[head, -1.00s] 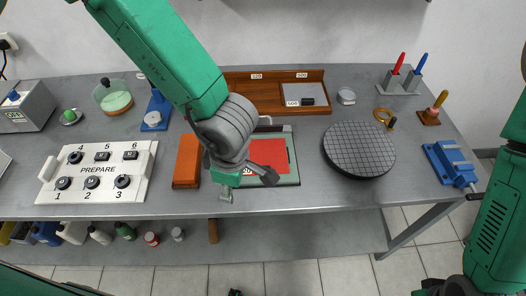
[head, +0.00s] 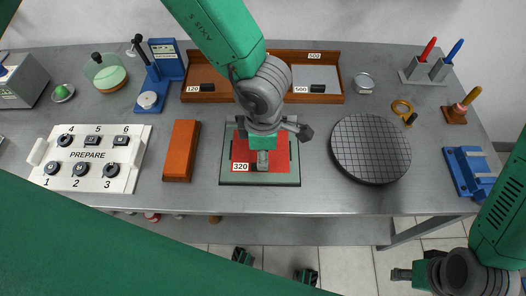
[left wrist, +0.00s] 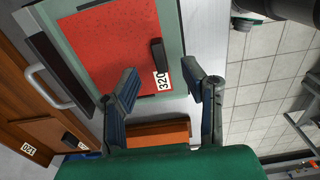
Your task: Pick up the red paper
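The red paper (head: 242,149) lies flat on a grey-green board (head: 285,179) on the table. In the left wrist view the paper (left wrist: 110,50) shows largely uncovered, with a small black block (left wrist: 157,54) at its edge beside the 320 label. My left gripper (head: 268,143) hangs over the board in the head view and hides part of the paper. In the left wrist view its two fingers are spread apart with nothing between them, so the left gripper (left wrist: 162,85) is open and apart from the paper. My right gripper (head: 400,273) is at the lower right; its fingers cannot be made out.
An orange-brown block (head: 181,150) lies left of the board. A round gridded plate (head: 370,148) stands to its right. A wooden tray (head: 225,97) is behind. A white button panel (head: 90,155) is at left. Bare table lies between board and round plate.

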